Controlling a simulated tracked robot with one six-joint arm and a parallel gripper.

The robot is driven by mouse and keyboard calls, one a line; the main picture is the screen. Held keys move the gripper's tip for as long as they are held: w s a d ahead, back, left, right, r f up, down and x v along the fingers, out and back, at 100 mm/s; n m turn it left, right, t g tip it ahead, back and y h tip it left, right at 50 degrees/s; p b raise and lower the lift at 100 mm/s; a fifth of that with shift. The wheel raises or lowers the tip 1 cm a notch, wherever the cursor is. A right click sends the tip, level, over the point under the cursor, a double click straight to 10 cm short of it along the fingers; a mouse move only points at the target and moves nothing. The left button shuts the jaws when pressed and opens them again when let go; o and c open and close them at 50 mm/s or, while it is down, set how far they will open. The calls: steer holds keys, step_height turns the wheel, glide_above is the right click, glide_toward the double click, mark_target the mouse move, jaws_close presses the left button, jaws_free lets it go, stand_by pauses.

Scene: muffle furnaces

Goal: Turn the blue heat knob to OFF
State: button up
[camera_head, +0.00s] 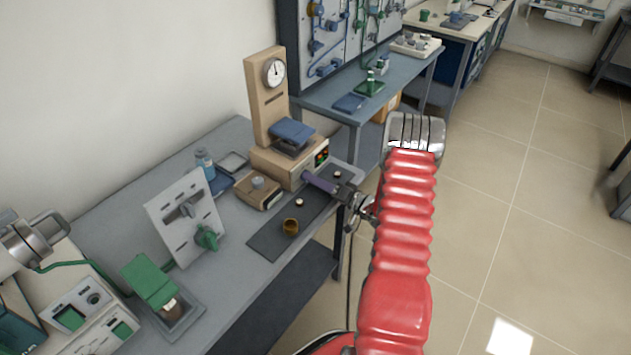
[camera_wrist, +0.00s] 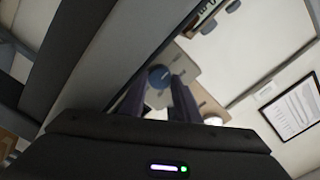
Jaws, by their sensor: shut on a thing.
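The blue heat knob (camera_wrist: 158,75) shows in the wrist view as a round blue shape between my two dark fingers, in front of a tan surface. My gripper (camera_head: 308,177) reaches in from the right in the head view, its purple-grey fingers at the front of the tan unit (camera_head: 266,166) with a red and green display. My gripper is shut on the knob. The fingers hide the knob in the head view, and its pointer and the OFF mark cannot be made out in either view.
A tan column with a round gauge (camera_head: 274,72) rises behind the unit, with a blue-grey block (camera_head: 292,135) beside it. A white panel with a green knob (camera_head: 206,237) stands to the left.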

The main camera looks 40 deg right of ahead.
steer(key=shift+s+a+f, duration=0.15)
steer(key=shift+f, duration=0.2)
steer(key=o, duration=1)
steer(key=shift+r, duration=0.1)
steer(key=shift+o, duration=0.2)
steer(key=shift+s+d, duration=0.35)
steer(key=shift+s, duration=0.05)
steer(key=v, duration=1.2)
steer(key=shift+s, duration=0.35)
steer(key=shift+r, duration=0.15)
